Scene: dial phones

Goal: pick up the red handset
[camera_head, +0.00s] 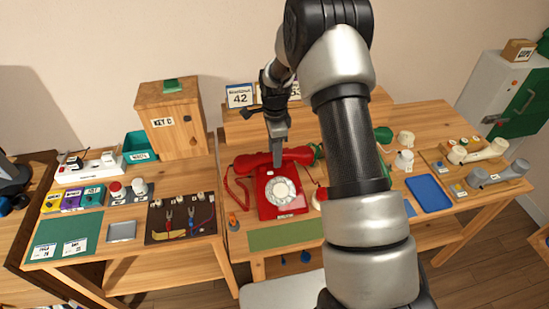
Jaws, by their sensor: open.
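The red handset (248,160) lies across the top of the red dial phone (268,202), which has a white dial facing forward. A red coiled cord hangs at the phone's left side. My gripper (277,160) points down over the middle of the handset, its narrow fingers in front of the bar. It is open; whether it touches the handset I cannot tell. My arm comes in from the right and covers the table just right of the phone.
A green mat (285,234) lies in front of the phone. A wooden cabinet (170,118) stands at the left. A blue tray (428,193) and a grey handset (498,175) lie at the right. A "42" sign (239,96) stands behind.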

